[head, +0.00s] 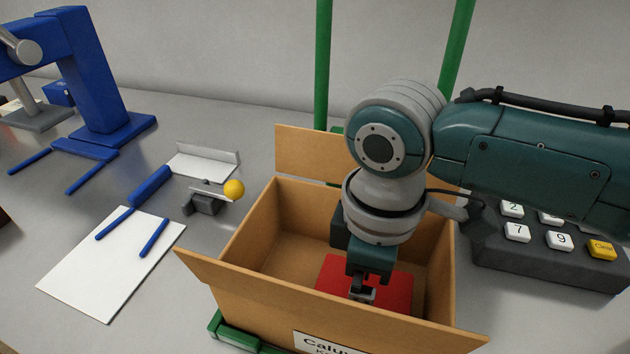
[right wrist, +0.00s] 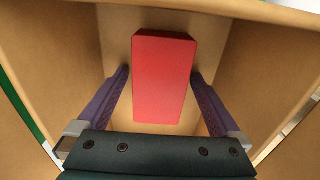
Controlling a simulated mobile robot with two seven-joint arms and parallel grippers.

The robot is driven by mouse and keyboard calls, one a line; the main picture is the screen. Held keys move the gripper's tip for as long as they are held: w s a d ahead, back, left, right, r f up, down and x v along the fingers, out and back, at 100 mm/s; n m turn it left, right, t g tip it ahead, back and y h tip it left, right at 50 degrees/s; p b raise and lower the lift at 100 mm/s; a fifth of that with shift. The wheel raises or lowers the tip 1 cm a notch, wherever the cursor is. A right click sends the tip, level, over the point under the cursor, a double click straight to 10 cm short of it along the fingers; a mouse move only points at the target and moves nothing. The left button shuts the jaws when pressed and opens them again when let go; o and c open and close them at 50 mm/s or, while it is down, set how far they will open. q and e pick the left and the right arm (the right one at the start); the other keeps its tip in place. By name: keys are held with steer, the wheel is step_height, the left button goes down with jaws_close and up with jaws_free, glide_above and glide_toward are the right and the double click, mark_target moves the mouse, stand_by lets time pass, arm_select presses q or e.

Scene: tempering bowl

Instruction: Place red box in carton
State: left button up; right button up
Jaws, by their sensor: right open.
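The open cardboard carton (head: 238,246) stands on the table with its flaps folded out. The red box (head: 391,289) is inside the carton, toward its front right; part of it is hidden behind my right gripper. My right gripper (head: 362,294) reaches down into the carton at the red box. In the right wrist view, the red box (right wrist: 164,78) shows between the two purple fingers, which are spread apart with a gap on each side. The box appears to rest on the carton floor. My left gripper is not in view.
A keypad (head: 545,250) stands right of the carton, under my right arm. Green posts (head: 323,60) rise behind it. Left are a white sheet (head: 110,265), a small grey device with a yellow ball (head: 234,189), and a blue stand (head: 95,85).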

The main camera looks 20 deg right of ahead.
steer(key=shift+r, duration=0.3)
step_height(320, 180, up, 12)
steer(key=p, duration=0.2)
steer(key=shift+f+p, duration=0.15)
steer(key=shift+p, duration=0.2)
